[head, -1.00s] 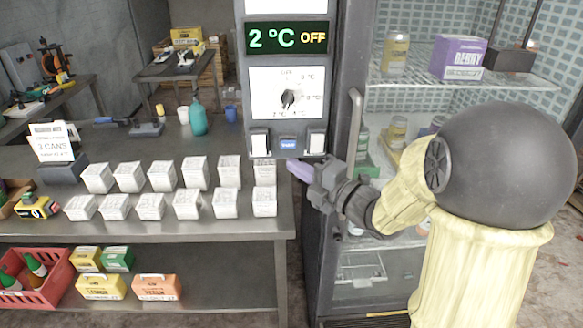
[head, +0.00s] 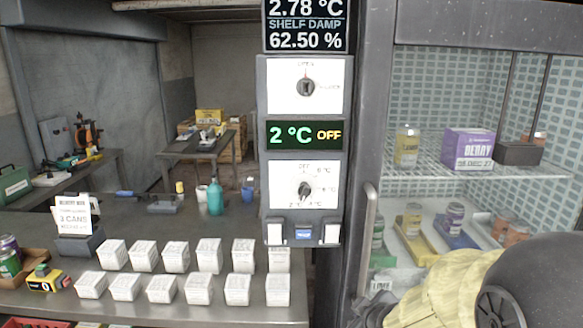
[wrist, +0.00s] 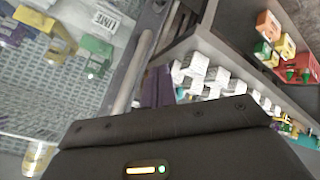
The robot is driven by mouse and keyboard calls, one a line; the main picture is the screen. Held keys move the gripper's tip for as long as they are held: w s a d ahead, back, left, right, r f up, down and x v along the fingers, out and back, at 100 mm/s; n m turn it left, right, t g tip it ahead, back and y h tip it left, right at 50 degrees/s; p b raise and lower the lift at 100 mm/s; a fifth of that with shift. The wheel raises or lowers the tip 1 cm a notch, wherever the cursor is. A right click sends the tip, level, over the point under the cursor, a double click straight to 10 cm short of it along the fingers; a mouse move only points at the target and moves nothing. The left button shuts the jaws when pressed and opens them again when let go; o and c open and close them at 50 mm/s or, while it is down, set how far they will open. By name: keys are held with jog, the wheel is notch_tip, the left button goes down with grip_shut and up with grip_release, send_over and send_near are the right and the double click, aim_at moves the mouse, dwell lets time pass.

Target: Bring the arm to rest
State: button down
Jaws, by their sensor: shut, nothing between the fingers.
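My gripper shows in the wrist view as purple fingers (wrist: 157,86), closed together with nothing held. In the head view my cream-sleeved arm enters at the lower right. Only a grey part of the wrist shows near the freezer handle (head: 368,240), and the fingertips cannot be made out there. In the wrist view the fingers appear beside the pale handle bar (wrist: 137,75); I cannot tell how wide the gap is.
The control panel (head: 305,165) reads 2 °C OFF. Right of it stands the glazed freezer with cans and a purple box (head: 468,149) on its shelves. Left, a metal table (head: 200,312) holds rows of white cartons (head: 176,256), a sign (head: 74,214) and a teal bottle (head: 215,198).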

jog(key=s+f+m+g, duration=0.4)
jog(key=s+m+g, duration=0.2)
jog(key=s+m, duration=0.3)
jog(key=s, duration=0.4)
jog(key=shift+f+g+h+p, duration=0.15)
jog(key=shift+g+h+p, duration=0.25)
jog(key=shift+w, duration=0.1)
